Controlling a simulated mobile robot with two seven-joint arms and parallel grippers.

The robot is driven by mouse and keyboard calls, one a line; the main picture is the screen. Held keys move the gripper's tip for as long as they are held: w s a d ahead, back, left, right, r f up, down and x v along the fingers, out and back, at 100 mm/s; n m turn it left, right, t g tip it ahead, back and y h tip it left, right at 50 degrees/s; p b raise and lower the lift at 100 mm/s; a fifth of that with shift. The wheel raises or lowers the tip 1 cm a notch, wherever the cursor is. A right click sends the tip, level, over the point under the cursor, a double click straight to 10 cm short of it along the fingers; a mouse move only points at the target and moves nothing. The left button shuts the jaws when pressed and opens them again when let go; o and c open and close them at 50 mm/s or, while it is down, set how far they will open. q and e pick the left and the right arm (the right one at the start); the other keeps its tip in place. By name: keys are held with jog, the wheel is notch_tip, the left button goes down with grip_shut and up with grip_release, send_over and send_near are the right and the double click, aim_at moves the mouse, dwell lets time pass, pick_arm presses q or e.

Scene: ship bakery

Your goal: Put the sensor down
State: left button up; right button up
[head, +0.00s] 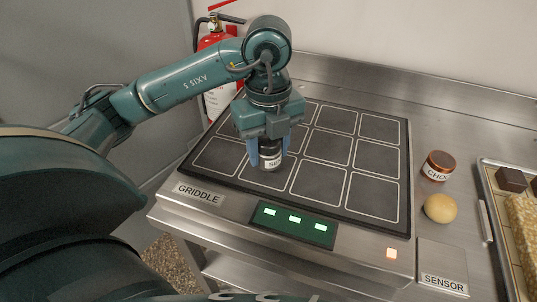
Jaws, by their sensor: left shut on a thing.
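My left gripper (268,158) is shut on the sensor (270,158), a small dark cylinder with a white label that is partly hidden by the fingers. The gripper points down over the front left part of the black griddle plate (323,177), which is marked with pale square outlines. I cannot tell whether the sensor touches the plate. A metal pad labelled SENSOR (442,257) lies at the front right, beside the griddle, and is bare. My right gripper is not in view.
A brown jar labelled CHOC (438,166) and a round dough ball (440,208) stand right of the griddle. A tray (487,222) with brown and yellow blocks is at the right edge. A red fire extinguisher (215,41) stands behind my left arm.

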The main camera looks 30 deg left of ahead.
pick_arm(q)
jog(key=shift+f, duration=0.7)
jog(key=shift+f, duration=0.2)
jog(key=o, duration=1.2)
jog(key=shift+r, duration=0.1)
